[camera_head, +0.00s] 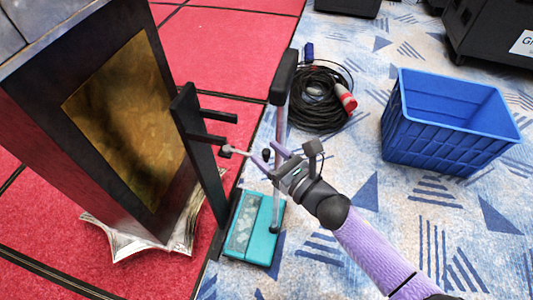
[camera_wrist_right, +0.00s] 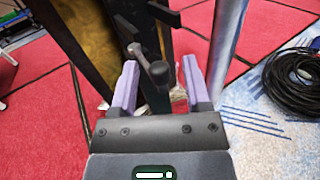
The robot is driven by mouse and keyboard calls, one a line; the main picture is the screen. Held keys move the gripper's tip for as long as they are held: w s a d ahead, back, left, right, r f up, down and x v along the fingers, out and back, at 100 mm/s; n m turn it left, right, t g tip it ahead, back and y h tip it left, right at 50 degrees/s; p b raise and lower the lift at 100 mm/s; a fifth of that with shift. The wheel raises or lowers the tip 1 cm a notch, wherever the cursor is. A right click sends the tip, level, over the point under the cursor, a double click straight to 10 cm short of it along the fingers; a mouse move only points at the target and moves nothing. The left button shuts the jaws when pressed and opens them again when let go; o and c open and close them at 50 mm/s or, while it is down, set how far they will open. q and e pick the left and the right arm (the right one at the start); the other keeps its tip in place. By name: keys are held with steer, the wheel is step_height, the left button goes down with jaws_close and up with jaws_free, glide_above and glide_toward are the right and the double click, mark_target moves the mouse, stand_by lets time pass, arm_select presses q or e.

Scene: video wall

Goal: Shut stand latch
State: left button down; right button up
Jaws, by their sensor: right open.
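The stand has a dark upright (camera_head: 201,158) with short black pegs on its right side. The latch (camera_head: 237,151) is a small grey lever with a dark round end, sticking out from the upright. In the right wrist view the latch (camera_wrist_right: 149,62) reaches in between my fingers, its dark knob nearest the camera. My right gripper (camera_head: 268,156) is open, with lilac fingers on either side of the latch's end; I see no clear contact. In the right wrist view my right gripper (camera_wrist_right: 160,78) has a gap around the knob. My left gripper is out of view.
A grey post with a black top (camera_head: 284,80) stands just behind my gripper. A teal case (camera_head: 264,240) lies at the stand's foot. A dark cabinet with a gold panel (camera_head: 125,115) is at left. A cable coil (camera_head: 310,98) and blue crate (camera_head: 440,145) lie right.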

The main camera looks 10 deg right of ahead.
steer(key=shift+w+a, duration=0.3)
steer(key=shift+w, duration=0.1)
jaws_close()
steer(key=shift+d, duration=0.1)
stand_by(1.1)
